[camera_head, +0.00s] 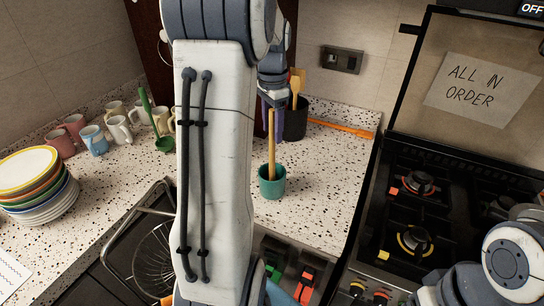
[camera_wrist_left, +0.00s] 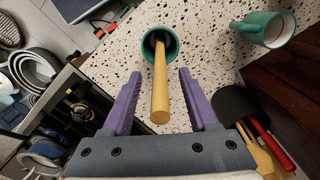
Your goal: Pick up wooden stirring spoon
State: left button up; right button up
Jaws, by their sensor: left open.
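A wooden stick, which looks like the stirring spoon (camera_head: 272,155), stands upright in a small teal cup (camera_head: 272,186) on the speckled counter. Its lower end is hidden inside the cup, so I cannot see a spoon head. My left gripper (camera_head: 273,128) is open, pointing down around the top of the stick. In the left wrist view the spoon handle (camera_wrist_left: 160,95) rises from the teal cup (camera_wrist_left: 150,46) between the two purple fingers (camera_wrist_left: 159,78), with a gap on both sides. My right gripper is not in view.
A dark holder (camera_head: 295,120) with wooden utensils stands behind the teal cup. A stove (camera_head: 420,215) is at the right. Several mugs (camera_head: 96,140), a plate stack (camera_head: 40,185) and a green ladle (camera_head: 147,110) are at the left. The counter right of the cup is clear.

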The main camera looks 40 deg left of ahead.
pick_arm(q)
jog(key=shift+s+f, duration=0.1)
jog(key=shift+f, duration=0.75)
grip_shut()
